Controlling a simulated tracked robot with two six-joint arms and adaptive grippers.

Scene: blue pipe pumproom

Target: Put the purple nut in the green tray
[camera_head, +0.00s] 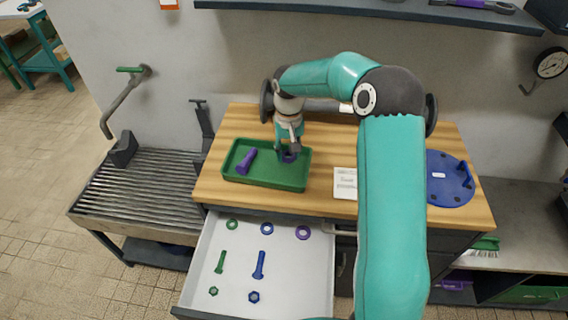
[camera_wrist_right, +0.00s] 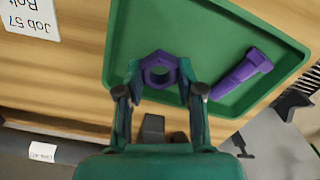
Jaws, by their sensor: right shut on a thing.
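The green tray (camera_head: 266,180) lies on the wooden worktop. A purple bolt (camera_head: 246,161) lies in its left part; it also shows in the right wrist view (camera_wrist_right: 241,73). My right gripper (camera_head: 288,153) is over the right part of the tray, pointing down. In the right wrist view my right gripper (camera_wrist_right: 158,82) is shut on the purple nut (camera_wrist_right: 158,69), with the green tray (camera_wrist_right: 205,22) floor behind it. In the head view the nut is mostly hidden by the fingers. I cannot tell whether the nut touches the tray floor. My left gripper is not in view.
An open drawer (camera_head: 240,287) below the worktop holds green and blue bolts, nuts and washers, and a purple washer (camera_head: 303,232). A white card (camera_head: 345,183) lies right of the tray. A blue round lid-like plate (camera_head: 449,190) is at the right. A slatted bench (camera_head: 140,192) stands left.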

